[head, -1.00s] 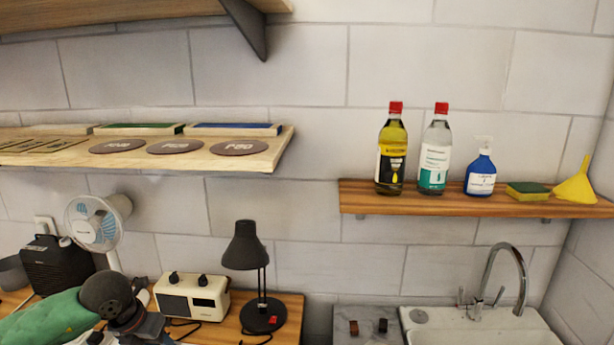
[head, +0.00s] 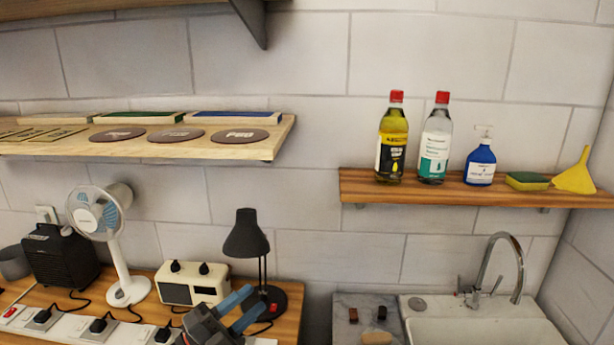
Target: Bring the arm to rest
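My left gripper (head: 254,299) shows at the bottom of the head view, left of centre. Its two blue-grey fingers point up and to the right, with a gap between them and nothing held. In the picture it overlaps the base of the black desk lamp (head: 246,238) and the front of the cream radio (head: 192,285); whether it touches either I cannot tell. The rest of the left arm is mostly out of frame. My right gripper is not in view.
A white fan (head: 122,285), a black box (head: 60,258) and a power strip (head: 66,326) with plugs crowd the wooden bench. Shelves hang above; the right one (head: 440,193) carries bottles and a yellow funnel (head: 575,176). A sink (head: 480,333) stands lower right.

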